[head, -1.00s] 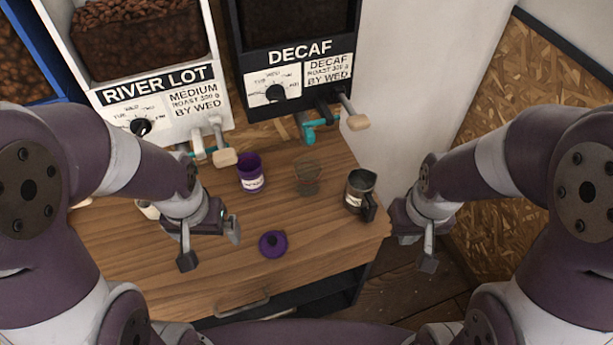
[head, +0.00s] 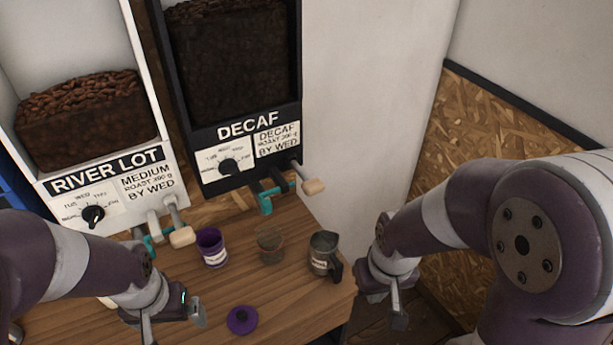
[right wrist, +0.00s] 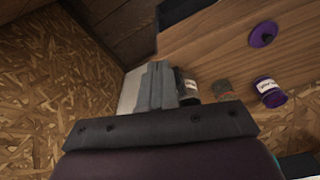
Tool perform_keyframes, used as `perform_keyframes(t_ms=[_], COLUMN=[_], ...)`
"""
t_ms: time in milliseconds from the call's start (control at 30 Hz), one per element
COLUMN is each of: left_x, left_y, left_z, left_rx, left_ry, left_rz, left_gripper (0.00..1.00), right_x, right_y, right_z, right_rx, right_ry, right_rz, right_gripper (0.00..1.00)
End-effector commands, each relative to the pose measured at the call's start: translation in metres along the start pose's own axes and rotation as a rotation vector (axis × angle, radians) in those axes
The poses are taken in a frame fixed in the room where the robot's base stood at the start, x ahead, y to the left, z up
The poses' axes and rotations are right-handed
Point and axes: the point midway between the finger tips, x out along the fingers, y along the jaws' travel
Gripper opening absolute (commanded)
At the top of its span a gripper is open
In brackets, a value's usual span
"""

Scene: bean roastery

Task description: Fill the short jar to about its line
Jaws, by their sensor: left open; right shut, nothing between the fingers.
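A purple open jar (head: 213,248) with a white label stands on the wooden counter. Beside it is a clear glass vessel (head: 270,246), seemingly empty. A metal pitcher (head: 323,254) with a dark handle stands right of the glass. A purple lid (head: 242,319) with a dark knob lies in front. I cannot tell which vessel is the short jar. My left gripper (head: 172,319) is open and empty, left of the lid. My right gripper (head: 398,312) is shut and empty, off the counter's right edge; it also shows in the right wrist view (right wrist: 150,88), partly hiding the pitcher (right wrist: 190,90).
The River Lot bin (head: 80,120), holding brown beans, and the Decaf bin (head: 235,80), holding dark contents, stand behind the counter (head: 205,290). Each has a wooden-tipped lever and a teal part below. A chipboard wall panel (head: 490,130) is at the right.

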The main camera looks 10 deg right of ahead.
Motion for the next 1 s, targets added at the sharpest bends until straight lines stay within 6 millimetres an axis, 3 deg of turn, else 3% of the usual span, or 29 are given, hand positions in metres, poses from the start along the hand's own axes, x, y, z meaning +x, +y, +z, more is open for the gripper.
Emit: perform_keyframes(t_ms=[467,533,600,667,800,900,1000], left_x=[0.000,-0.005,-0.022,-0.038,-0.071,-0.086,-0.094], left_y=[0.000,0.000,0.000,0.000,0.000,0.000,0.000], left_z=[0.000,-0.001,-0.003,-0.004,-0.009,-0.010,-0.011], left_rx=[0.000,0.000,0.000,0.000,0.000,0.000,0.000], left_ry=[0.000,0.000,-0.001,0.000,0.001,0.000,0.000], left_rz=[0.000,0.000,0.000,0.000,0.000,0.000,0.000], left_gripper=[0.99,0.99,0.99,0.99,0.99,0.99,0.99], right_x=[0.000,-0.005,-0.019,-0.039,-0.099,-0.144,-0.184], right_y=[0.000,-0.001,-0.004,-0.009,-0.026,-0.041,-0.053], right_z=[0.000,-0.001,-0.003,-0.029,-0.112,-0.164,-0.202], right_rx=[0.000,-0.003,-0.016,-0.030,-0.084,-0.146,-0.206], right_ry=[0.000,0.000,-0.010,0.026,0.116,0.163,0.195], right_rz=[0.000,0.000,-0.002,-0.005,-0.022,-0.036,-0.049], right_gripper=[0.00,0.00,0.00,0.00,0.00,0.00,0.00])
